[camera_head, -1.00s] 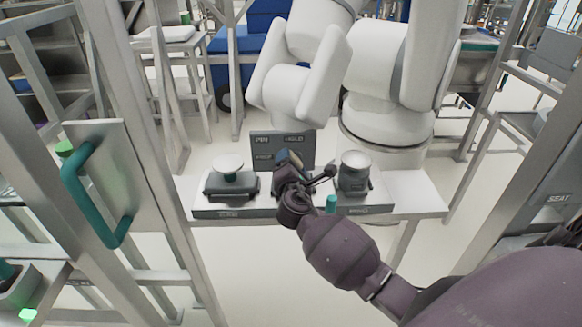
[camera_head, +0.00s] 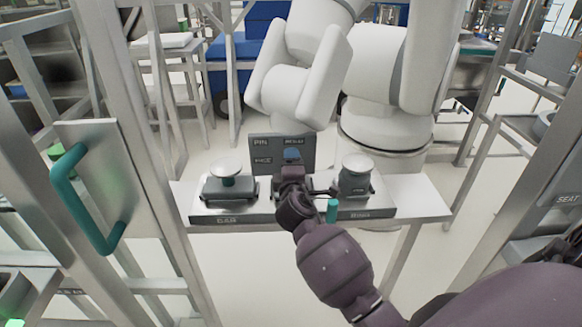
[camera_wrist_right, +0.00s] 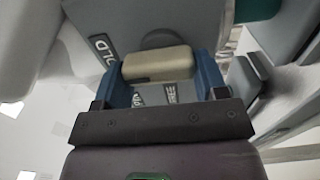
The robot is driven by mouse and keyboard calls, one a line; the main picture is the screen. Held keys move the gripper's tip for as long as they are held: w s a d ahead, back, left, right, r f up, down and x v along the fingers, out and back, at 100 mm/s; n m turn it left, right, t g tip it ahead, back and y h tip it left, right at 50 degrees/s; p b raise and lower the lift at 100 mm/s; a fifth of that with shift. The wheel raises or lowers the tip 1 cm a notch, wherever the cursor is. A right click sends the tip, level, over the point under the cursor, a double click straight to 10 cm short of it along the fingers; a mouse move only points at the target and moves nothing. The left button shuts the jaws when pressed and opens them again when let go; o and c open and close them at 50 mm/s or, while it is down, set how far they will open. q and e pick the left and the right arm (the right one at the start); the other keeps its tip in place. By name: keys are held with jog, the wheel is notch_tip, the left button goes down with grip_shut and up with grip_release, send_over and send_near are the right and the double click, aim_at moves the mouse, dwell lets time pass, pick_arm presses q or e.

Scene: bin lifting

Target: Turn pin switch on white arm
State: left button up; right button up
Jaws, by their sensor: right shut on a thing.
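A dark grey panel (camera_head: 265,166) lettered "PIN" and "HOLD" stands upright at the back of the bench, in front of the white arm (camera_head: 385,75). My right gripper (camera_head: 291,156) is at the panel's front and covers part of its face. In the right wrist view, the gripper's two blue fingers (camera_wrist_right: 160,72) stand on either side of a beige block-shaped knob (camera_wrist_right: 158,64) on the grey panel. The gripper is shut on this knob. The gripper hides the knob in the head view. My left gripper is not in view.
A base plate (camera_head: 237,218) on the white bench (camera_head: 420,200) bears a left device (camera_head: 228,186) and a right device (camera_head: 355,177), both with round pale tops. A small teal peg (camera_head: 332,211) stands near the gripper. A metal frame with a teal handle (camera_head: 75,200) is at left.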

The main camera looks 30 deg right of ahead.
dwell(0.4)
jog(key=o, duration=0.9)
jog(key=shift+o, duration=0.2)
jog(key=v, duration=1)
jog(key=shift+s+a, duration=0.2)
jog(key=shift+s, duration=0.15)
